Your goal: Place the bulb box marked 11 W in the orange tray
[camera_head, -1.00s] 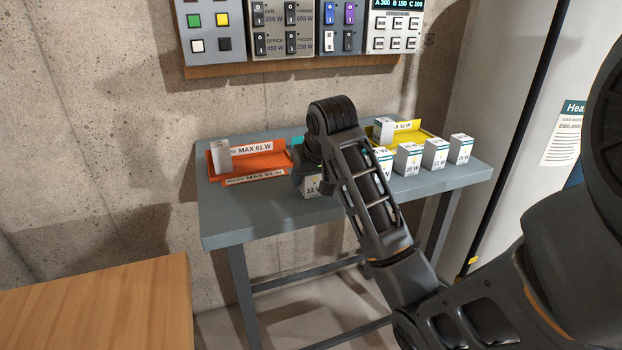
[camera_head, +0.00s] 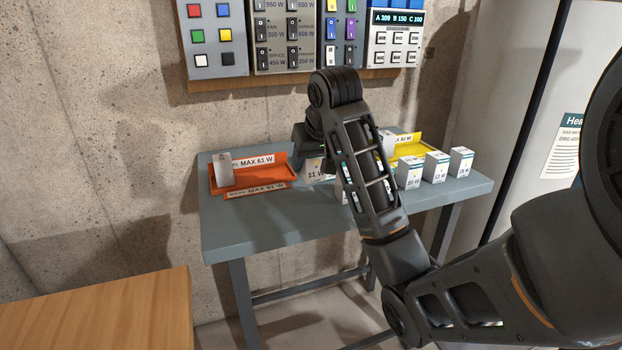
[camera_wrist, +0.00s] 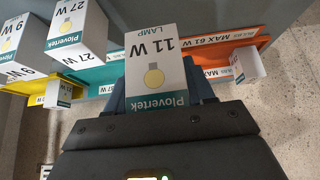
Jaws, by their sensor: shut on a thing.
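The bulb box marked 11 W (camera_head: 314,169) is white with a yellow bulb picture; it fills the middle of the wrist view (camera_wrist: 155,75). My gripper (camera_head: 310,150) is shut on it, with a finger on each side in the wrist view. The orange tray (camera_head: 278,178), labelled MAX 61 W, is just left of the held box in the head view; in the wrist view it lies beyond and to the right (camera_wrist: 262,42). One white box (camera_head: 223,170) stands in its left end. I cannot tell how high the held box is above the table.
A yellow tray (camera_head: 432,146) with a white box is at the back right. Several boxes, one marked 20 W (camera_head: 409,175), stand in a row right of my arm. A teal tray (camera_wrist: 100,73) shows between the trays. The grey table (camera_head: 245,228) is clear in front.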

